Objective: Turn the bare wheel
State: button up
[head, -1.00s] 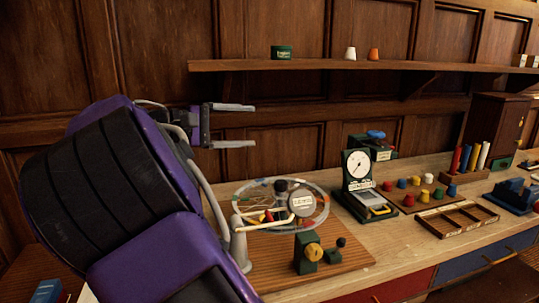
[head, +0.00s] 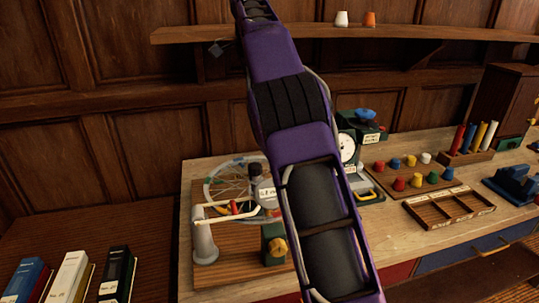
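A spoked wheel (head: 232,182) with a thin pale rim stands over a brown board (head: 230,272) at the left end of the bench. My arm hides its right part. A pale grey post with a white bent arm (head: 205,240) and a red piece stand in front of it. A white label (head: 267,194) shows at its right side. I cannot tell for sure which part is the bare wheel. My arm rises across the middle and leaves the top edge; my gripper is out of view.
A dial device (head: 347,148), coloured pegs (head: 411,170), a divided wooden tray (head: 448,206) and upright coloured rods (head: 470,138) stand to the right. A shelf (head: 420,32) runs above the bench. Several books (head: 70,275) stand at lower left.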

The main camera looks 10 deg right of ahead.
jog(key=b, duration=0.3)
send_near(255, 165)
jog(key=f, duration=0.8)
jog(key=shift+d+f, duration=0.2)
jog(key=shift+f, duration=0.2)
grip_shut()
